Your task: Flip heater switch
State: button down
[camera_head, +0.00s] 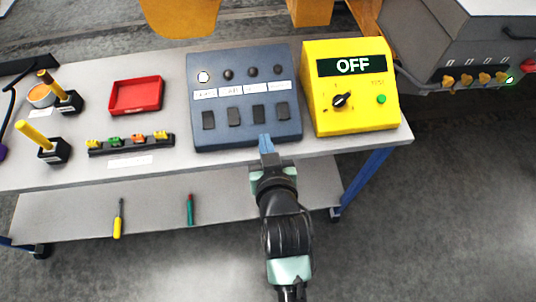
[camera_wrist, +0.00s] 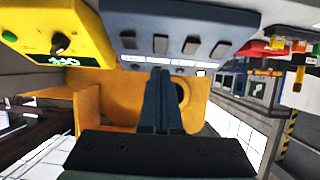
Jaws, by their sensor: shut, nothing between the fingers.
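A blue-grey switch panel (camera_head: 243,136) sits on the bench, with a row of dark rocker switches, white labels above them and a row of lamps at the top. The leftmost lamp (camera_head: 203,77) is lit white; the others are dark. The label words are too small to read surely, so I cannot tell which switch is the heater's. My gripper (camera_head: 266,143) is shut and empty at the panel's front edge, in line below the third switch from the left (camera_head: 259,112). The panel (camera_wrist: 180,18) and its switches also show upside down in the wrist view, beyond my shut fingers (camera_wrist: 160,78).
A yellow box (camera_head: 351,113) with an OFF display, a knob and a green button stands right of the panel. A red tray (camera_head: 136,95), a rack of small coloured parts (camera_head: 131,143) and yellow-handled tools stand left. Two screwdrivers lie on the lower shelf (camera_head: 160,214).

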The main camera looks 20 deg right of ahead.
jog(key=shift+f+v, duration=0.15)
jog(key=shift+v, duration=0.7)
jog(key=shift+f+v, duration=0.2)
jog(key=shift+v, duration=0.65)
jog(key=shift+s, duration=0.2)
